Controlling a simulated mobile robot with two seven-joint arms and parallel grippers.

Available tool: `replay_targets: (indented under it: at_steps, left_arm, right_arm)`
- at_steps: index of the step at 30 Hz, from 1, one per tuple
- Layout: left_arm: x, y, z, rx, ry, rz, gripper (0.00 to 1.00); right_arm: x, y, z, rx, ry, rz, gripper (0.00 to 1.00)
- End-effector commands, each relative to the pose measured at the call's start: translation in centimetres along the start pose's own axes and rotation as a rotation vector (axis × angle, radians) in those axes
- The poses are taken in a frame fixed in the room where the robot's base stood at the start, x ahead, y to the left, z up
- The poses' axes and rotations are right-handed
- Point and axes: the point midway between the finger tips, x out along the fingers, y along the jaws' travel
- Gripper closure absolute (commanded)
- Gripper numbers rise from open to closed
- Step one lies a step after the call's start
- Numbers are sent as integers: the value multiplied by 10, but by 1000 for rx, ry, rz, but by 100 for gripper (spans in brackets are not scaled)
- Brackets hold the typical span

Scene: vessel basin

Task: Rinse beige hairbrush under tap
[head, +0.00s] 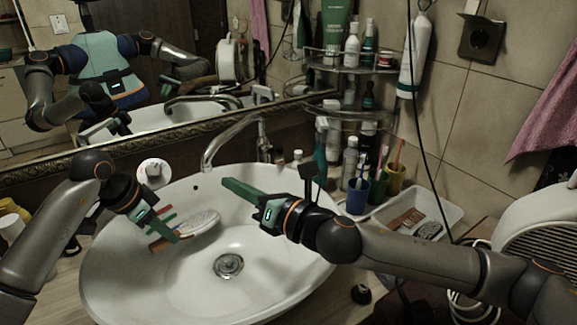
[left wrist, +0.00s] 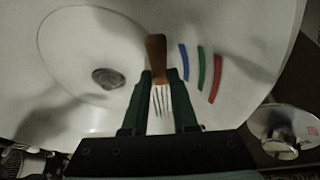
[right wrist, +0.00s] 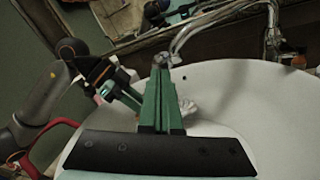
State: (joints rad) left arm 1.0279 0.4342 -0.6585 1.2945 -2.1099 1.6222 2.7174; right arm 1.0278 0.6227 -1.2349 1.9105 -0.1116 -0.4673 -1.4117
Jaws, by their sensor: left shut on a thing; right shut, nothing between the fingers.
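The beige hairbrush (head: 203,222) has a pale oval head and a brown handle. It is above the left part of the white basin (head: 285,275). My left gripper (head: 176,238) is shut on it near the handle; the left wrist view shows the brown handle end (left wrist: 156,47) between the fingers. The brush head is mostly hidden there. The chrome tap (head: 212,150) stands behind the basin, its spout curving left; I see no water. The brush is apart from the spout, in front of it. My right gripper (head: 226,184) is shut and empty over the basin's back right, near the tap.
Blue, green and red strips (left wrist: 201,69) show beside the brush. A blue cup (head: 356,196) and other cups with toothbrushes stand right of the basin. A tray (head: 450,215) lies further right. A corner shelf (head: 350,68) holds bottles. The mirror is behind the tap.

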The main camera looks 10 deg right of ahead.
Motion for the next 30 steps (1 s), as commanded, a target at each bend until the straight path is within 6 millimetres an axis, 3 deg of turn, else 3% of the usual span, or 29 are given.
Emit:
replay_targets:
  at_steps: [1, 6, 12, 20, 30]
  left_arm:
    - [0, 0, 0, 0, 1, 0, 100]
    - [0, 0, 0, 0, 1, 0, 100]
    - [0, 0, 0, 0, 1, 0, 100]
    - [0, 0, 0, 0, 1, 0, 100]
    - [0, 0, 0, 0, 1, 0, 100]
  right_arm:
    - [5, -12, 13, -67, -14, -70, 100]
    - [-3, -74, 39, -230, 53, -313, 100]
    - [-28, -127, 51, -323, 220, -483, 100]
    - [-45, -150, 53, -363, 337, -536, 100]
    - [-14, -172, 43, -362, 345, -536, 100]
